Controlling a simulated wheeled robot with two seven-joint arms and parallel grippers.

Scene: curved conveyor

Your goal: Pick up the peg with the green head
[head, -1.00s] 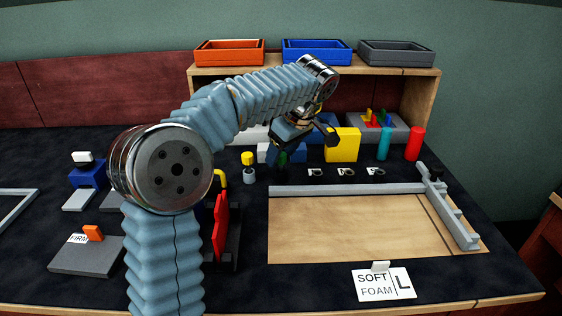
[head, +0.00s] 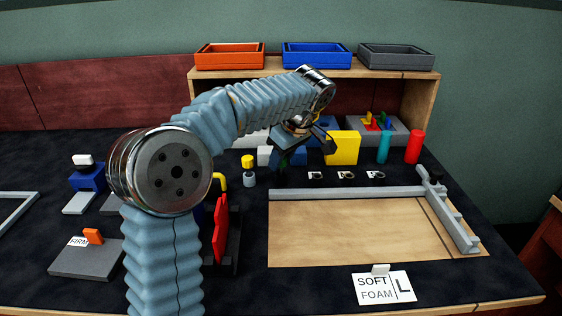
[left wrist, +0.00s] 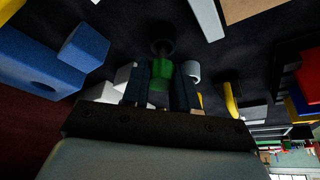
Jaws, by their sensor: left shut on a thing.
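The green peg head (left wrist: 161,70) shows in the left wrist view, between the two dark fingers of my left gripper (left wrist: 160,88). My left gripper is shut on this head. A dark round part (left wrist: 162,46) of the peg or its stand shows beyond the green. In the head view my left gripper (head: 284,163) is low over the table behind the wooden board, and its fingers and dark body mostly hide the peg. I cannot tell whether the peg is clear of the table. My right gripper is in neither view.
A yellow block (head: 342,148) and blue blocks stand close around the gripper. A teal cylinder (head: 383,149) and a red cylinder (head: 413,147) stand to the right. A yellow-topped peg (head: 248,163) stands to the left. The wooden board (head: 350,230) is clear.

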